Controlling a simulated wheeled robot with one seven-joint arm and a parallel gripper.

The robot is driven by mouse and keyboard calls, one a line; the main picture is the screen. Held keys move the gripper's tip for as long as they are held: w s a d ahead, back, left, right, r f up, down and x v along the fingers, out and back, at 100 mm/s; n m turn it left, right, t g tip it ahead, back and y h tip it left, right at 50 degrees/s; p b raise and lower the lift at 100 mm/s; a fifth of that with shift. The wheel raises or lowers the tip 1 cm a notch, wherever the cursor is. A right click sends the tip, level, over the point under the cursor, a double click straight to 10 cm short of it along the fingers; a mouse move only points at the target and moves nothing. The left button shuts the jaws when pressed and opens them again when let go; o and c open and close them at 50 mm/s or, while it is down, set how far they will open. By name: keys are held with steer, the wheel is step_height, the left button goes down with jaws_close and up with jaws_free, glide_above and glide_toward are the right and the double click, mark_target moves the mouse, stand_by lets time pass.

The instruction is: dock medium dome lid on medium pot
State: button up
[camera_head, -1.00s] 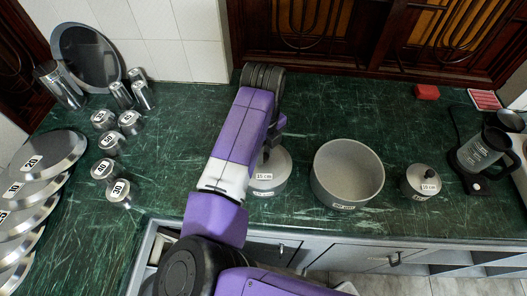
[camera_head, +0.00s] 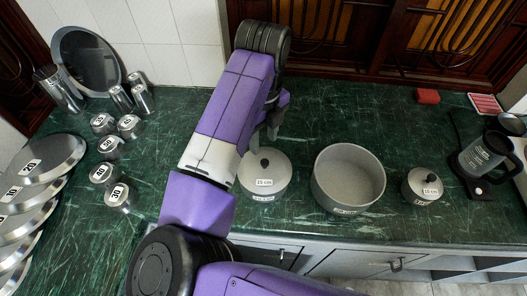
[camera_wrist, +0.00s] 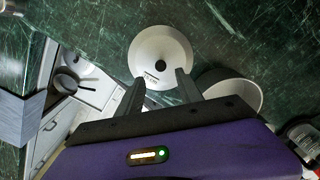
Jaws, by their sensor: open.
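The medium dome lid (camera_head: 262,168) is grey with a black knob and a "15 cm" label. It sits on top of the medium pot (camera_head: 262,198), whose own label shows below the lid's rim. In the wrist view the lid (camera_wrist: 172,48) shows from above with its knob near the middle. My gripper (camera_head: 265,138) is open, just beyond and above the knob in the head view. In the wrist view its two fingers (camera_wrist: 159,76) point toward the lid, apart and empty. I cannot tell whether the lid is fully seated.
An open large pot (camera_head: 346,197) stands just right of the medium pot. A small lidded pot (camera_head: 420,188) and a dark kettle (camera_head: 482,154) are farther right. Several flat lids (camera_head: 45,160) and metal weights (camera_head: 104,173) lie at the left.

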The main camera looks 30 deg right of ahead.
step_height(320, 180, up, 5)
steer(key=d+n+t+h, duration=0.6)
steer(key=d+n+h, duration=0.5)
steer(key=d, duration=1.5)
steer(key=s+a+f+n+t+y, duration=0.2)
steer(key=s+a+f+n+t, duration=0.1)
steer(key=s+a+n, duration=0.1)
steer(key=s+a+f+n+t+y, duration=0.2)
steer(key=s+a+f+n+y, duration=0.1)
steer(key=s+a+n, duration=0.2)
steer(key=s+a+f+n+t+y, duration=0.3)
steer(key=s+a+n, duration=0.2)
steer(key=n, duration=0.6)
steer(key=shift+s+a+f+t+b, duration=0.1)
steer(key=shift+s+f+t+b, duration=0.1)
steer(key=shift+s, duration=0.45)
steer(key=shift+s+a+f+t+b, duration=0.1)
steer(key=shift+s+f+b, duration=0.05)
steer(key=shift+s, duration=0.45)
steer(key=s+a+r+n+y, duration=0.1)
steer(key=s+a+r, duration=0.1)
steer(key=s+a, duration=0.3)
steer(key=s+a+r+n+y, duration=0.1)
steer(key=s+a+r+y, duration=0.1)
steer(key=s+a, duration=0.4)
steer(key=f+v, duration=0.1)
steer(key=v, duration=0.4)
steer(key=shift+s+a, duration=0.3)
steer(key=shift+s, duration=0.15)
